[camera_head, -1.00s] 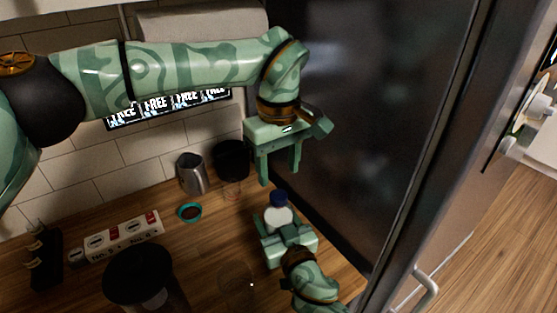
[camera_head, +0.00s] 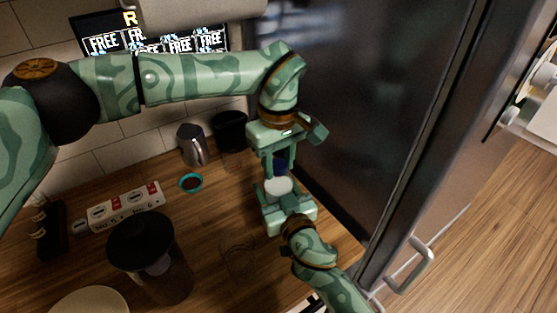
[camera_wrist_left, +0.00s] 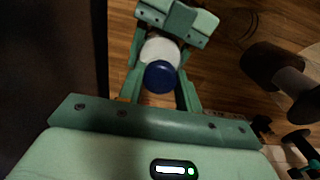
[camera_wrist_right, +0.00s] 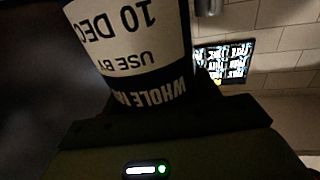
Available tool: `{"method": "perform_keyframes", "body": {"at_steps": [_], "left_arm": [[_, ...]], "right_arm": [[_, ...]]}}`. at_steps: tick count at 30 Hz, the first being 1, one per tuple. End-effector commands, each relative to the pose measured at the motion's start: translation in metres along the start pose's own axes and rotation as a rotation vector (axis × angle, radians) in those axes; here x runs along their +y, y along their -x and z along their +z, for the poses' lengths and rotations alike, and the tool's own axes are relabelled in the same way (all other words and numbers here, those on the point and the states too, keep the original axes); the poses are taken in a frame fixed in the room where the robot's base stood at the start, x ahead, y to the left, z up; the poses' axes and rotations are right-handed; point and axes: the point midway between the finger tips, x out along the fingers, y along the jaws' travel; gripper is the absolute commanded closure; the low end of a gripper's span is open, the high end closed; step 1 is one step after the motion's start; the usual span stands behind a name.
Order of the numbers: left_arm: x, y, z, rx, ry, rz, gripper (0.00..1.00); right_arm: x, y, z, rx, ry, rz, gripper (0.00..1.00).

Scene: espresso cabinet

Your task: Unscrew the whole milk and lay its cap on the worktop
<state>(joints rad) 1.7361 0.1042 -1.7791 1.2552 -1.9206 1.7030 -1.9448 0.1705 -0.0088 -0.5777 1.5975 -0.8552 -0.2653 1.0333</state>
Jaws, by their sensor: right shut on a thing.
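The whole milk bottle (camera_head: 277,187) stands upright, white with a dark blue cap (camera_head: 281,167). My right gripper (camera_head: 276,194) is shut on the bottle's body; the label reading "WHOLE" and "USE BY 10 DEC" fills the right wrist view (camera_wrist_right: 135,45). My left gripper (camera_head: 281,165) points down over the bottle with its fingers apart on either side of the cap. In the left wrist view, the blue cap (camera_wrist_left: 160,77) lies between the open fingers, with gaps to them. The wooden worktop (camera_head: 215,215) lies below.
A metal jug (camera_head: 192,145), a dark container (camera_head: 231,131) and a small teal-rimmed bowl (camera_head: 191,183) stand behind to the left. A dark canister (camera_head: 142,245) stands front left. The dark fridge-like panel (camera_head: 345,110) rises close on the right. Worktop left of the bottle has some clear room.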

Motion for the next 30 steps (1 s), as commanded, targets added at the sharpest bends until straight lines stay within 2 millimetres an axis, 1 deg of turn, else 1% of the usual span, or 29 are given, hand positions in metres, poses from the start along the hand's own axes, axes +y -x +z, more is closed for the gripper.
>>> {"method": "perform_keyframes", "body": {"at_steps": [2,5,8,12,14,15,17,18,19,20,30], "left_arm": [[0.0001,0.0003,-0.0001,0.000,0.018,0.000,0.93],[0.0002,0.0006,-0.0002,0.001,0.140,0.001,0.93],[0.0002,0.0010,0.0000,0.001,0.398,0.002,0.94],[0.0000,0.0015,0.0001,0.001,0.849,0.001,0.93],[0.0000,0.0017,0.0001,0.001,1.044,0.001,0.93],[0.0000,0.0019,0.0001,0.001,1.174,0.001,0.94],[0.0000,0.0021,0.0001,0.001,1.370,0.002,0.94],[0.0000,0.0023,0.0001,0.002,1.500,0.002,0.93],[0.0001,0.0025,0.0001,0.001,1.597,0.002,0.93],[0.0001,0.0025,0.0001,0.001,1.654,0.002,0.93],[0.0001,0.0027,0.0001,0.001,1.636,0.003,0.93]], "right_arm": [[0.0001,0.0002,0.0007,-0.001,0.001,0.000,1.00],[0.0001,0.0002,0.0007,-0.001,0.001,0.000,1.00],[0.0000,0.0002,0.0007,-0.001,0.001,0.000,1.00],[0.0000,0.0002,0.0007,-0.001,0.001,0.000,1.00],[-0.0001,0.0002,0.0007,-0.001,0.002,0.000,1.00],[-0.0001,0.0002,0.0007,-0.001,0.001,0.000,1.00],[-0.0001,0.0002,0.0007,-0.001,0.002,0.000,1.00],[-0.0001,0.0002,0.0007,-0.001,0.002,0.000,1.00],[-0.0001,0.0002,0.0007,-0.001,0.002,0.000,1.00],[-0.0002,0.0002,0.0008,-0.001,0.002,0.000,1.00],[0.0000,0.0002,0.0009,-0.002,0.001,0.000,1.00]]}}
